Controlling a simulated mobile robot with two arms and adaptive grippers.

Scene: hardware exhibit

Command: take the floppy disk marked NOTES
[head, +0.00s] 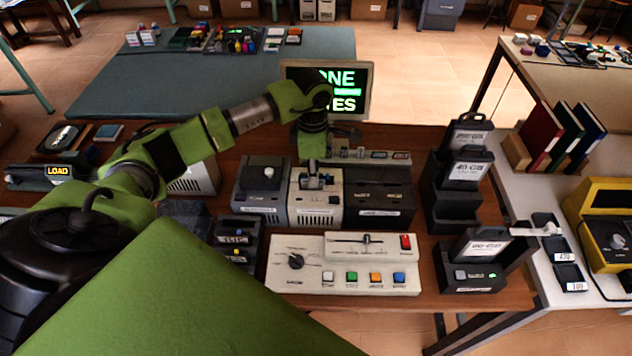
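My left gripper (314,180) points down over the light grey middle unit (316,208) of a row of box-like drives. Its fingertips are small and dark here, so I cannot tell whether they are open or hold anything. Dark disk-like cartridges with pale labels stand in black holders at the right: one at the back (470,136), one below it (466,171) and one in the front holder (486,246). Their labels are too blurred to read, so I cannot pick out NOTES. My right gripper is not in view.
A monitor (368,92) shows green text, partly hidden by my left arm. A control panel (343,262) with a knob, slider and coloured buttons lies in front of the drives. Small dark racks (237,240) stand left of it. A white table (535,285) adjoins at right.

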